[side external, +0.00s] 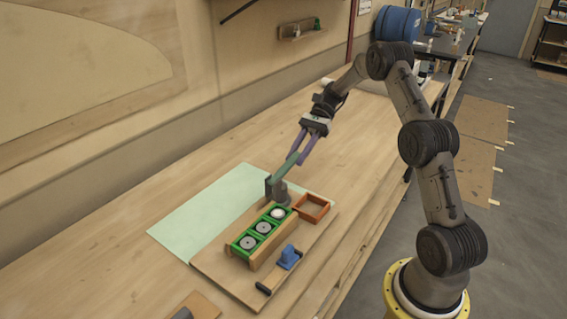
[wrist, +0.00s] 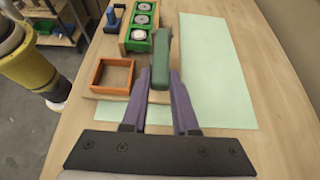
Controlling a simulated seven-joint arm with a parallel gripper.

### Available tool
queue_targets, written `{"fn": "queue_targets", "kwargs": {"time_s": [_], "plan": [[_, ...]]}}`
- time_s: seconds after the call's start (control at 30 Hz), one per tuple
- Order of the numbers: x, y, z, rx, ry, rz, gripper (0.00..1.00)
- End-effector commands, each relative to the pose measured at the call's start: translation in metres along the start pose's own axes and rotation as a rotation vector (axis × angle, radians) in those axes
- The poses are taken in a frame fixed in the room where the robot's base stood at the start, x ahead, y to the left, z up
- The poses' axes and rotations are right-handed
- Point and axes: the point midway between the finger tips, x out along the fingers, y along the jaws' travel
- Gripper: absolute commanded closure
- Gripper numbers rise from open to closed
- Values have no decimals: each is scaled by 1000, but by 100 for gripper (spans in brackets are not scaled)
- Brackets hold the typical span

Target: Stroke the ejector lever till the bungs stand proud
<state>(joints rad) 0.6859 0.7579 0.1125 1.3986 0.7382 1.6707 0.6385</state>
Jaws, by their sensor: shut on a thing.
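The ejector lever (side external: 283,174) is a green bar rising tilted from a grey pivot block (side external: 277,189) at the far end of a wooden board. It also shows in the wrist view (wrist: 161,52). My gripper (side external: 299,160) is shut on the lever's upper part, with a purple finger on each side in the wrist view (wrist: 160,78). Several round bungs sit in a row in a green-topped mould: a grey one nearest (side external: 247,242), a grey one in the middle (side external: 263,227) and a paler one (side external: 277,213) nearest the lever. Their exact height is too small to tell.
An empty orange open tray (side external: 323,217) lies right of the lever base. A blue block with a dark-ended bar (side external: 289,257) stands at the board's right side. A pale green mat (side external: 185,229) lies flat to the left.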

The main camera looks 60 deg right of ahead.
Motion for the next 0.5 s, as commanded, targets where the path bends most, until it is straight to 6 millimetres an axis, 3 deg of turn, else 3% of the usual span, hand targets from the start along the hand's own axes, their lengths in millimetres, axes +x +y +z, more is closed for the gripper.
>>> {"fn": "queue_targets", "kwargs": {"time_s": [0.27, 0.5], "plan": [[-1, 0, -2, 0, 6, -3, 100], [7, 0, -16, 0, 5, -2, 100]]}}
